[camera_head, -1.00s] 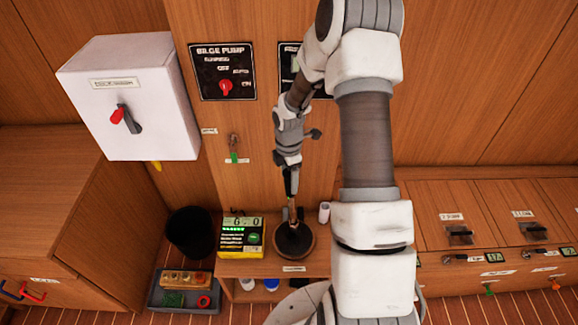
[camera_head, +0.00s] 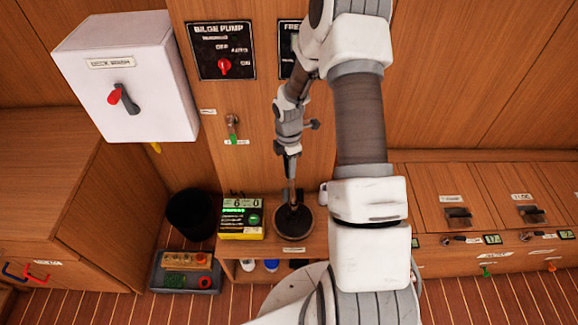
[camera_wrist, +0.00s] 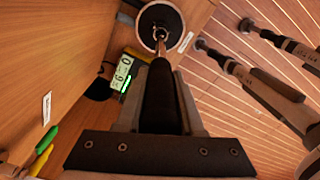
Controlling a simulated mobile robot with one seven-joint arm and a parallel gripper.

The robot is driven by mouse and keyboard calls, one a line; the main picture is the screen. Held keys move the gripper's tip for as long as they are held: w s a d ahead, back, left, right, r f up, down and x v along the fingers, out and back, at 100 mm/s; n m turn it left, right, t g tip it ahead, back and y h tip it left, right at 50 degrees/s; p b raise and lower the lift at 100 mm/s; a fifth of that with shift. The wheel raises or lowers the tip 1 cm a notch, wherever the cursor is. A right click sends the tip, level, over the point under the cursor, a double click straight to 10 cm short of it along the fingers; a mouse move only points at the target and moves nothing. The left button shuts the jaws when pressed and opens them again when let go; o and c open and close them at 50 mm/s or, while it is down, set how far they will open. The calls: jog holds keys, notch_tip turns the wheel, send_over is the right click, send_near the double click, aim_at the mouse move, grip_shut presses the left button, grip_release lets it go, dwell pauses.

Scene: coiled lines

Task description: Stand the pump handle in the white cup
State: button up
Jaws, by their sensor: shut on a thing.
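The pump handle (camera_wrist: 161,92) is in my gripper, a dark grip with a thin metal shank pointing away from the wrist. In the head view the pump handle (camera_head: 292,192) hangs down to a round dark fitting (camera_head: 279,224) on the low shelf. In the wrist view its tip overlaps the fitting (camera_wrist: 148,18); I cannot tell whether it is seated or just above. My gripper (camera_head: 290,166) is shut on the handle; its jaws also show in the wrist view (camera_wrist: 163,110). The white cup (camera_head: 323,193) stands right of the fitting, mostly hidden behind my arm.
A yellow-and-black meter (camera_head: 240,228) stands left of the fitting. A black bin (camera_head: 188,215) and a grey tray (camera_head: 208,288) of small parts are further left. A white switch box (camera_head: 125,80) juts from the wall. Latched lockers (camera_head: 480,190) line the right side.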

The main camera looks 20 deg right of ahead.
jog(key=shift+r, duration=0.1)
grip_shut()
jog(key=shift+r+p, duration=3.2)
jog(key=shift+r, duration=1)
jog(key=shift+f, duration=0.1)
